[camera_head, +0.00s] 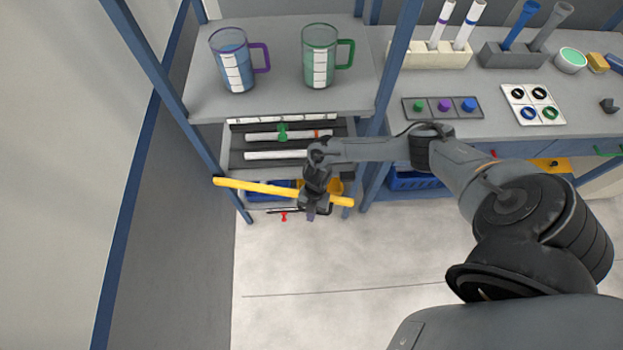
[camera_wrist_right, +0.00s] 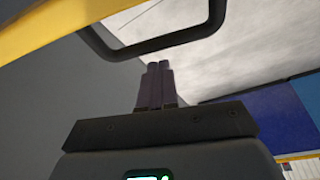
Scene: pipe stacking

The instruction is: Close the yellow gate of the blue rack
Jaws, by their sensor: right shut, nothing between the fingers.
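The yellow gate (camera_head: 262,187) is a long bar across the front of the blue rack (camera_head: 150,65), below its pipe shelf. Its left end overlaps the left post and its right end is close to the right post in the picture. I cannot tell whether it touches or latches there. My right gripper (camera_head: 310,215) is at the bar's right half, hiding part of it. In the right wrist view its dark purple fingers (camera_wrist_right: 154,85) are together and empty. The yellow gate (camera_wrist_right: 60,25) crosses the upper left there, with a black handle (camera_wrist_right: 150,48) beyond the fingertips. My left gripper is not in view.
Two measuring jugs, one blue (camera_head: 233,62) and one green (camera_head: 319,58), stand on the rack's top shelf. Pipes (camera_head: 275,155) lie on the shelf below. A workbench (camera_head: 460,125) with trays and tube holders is at right. The floor (camera_head: 330,270) in front is clear.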

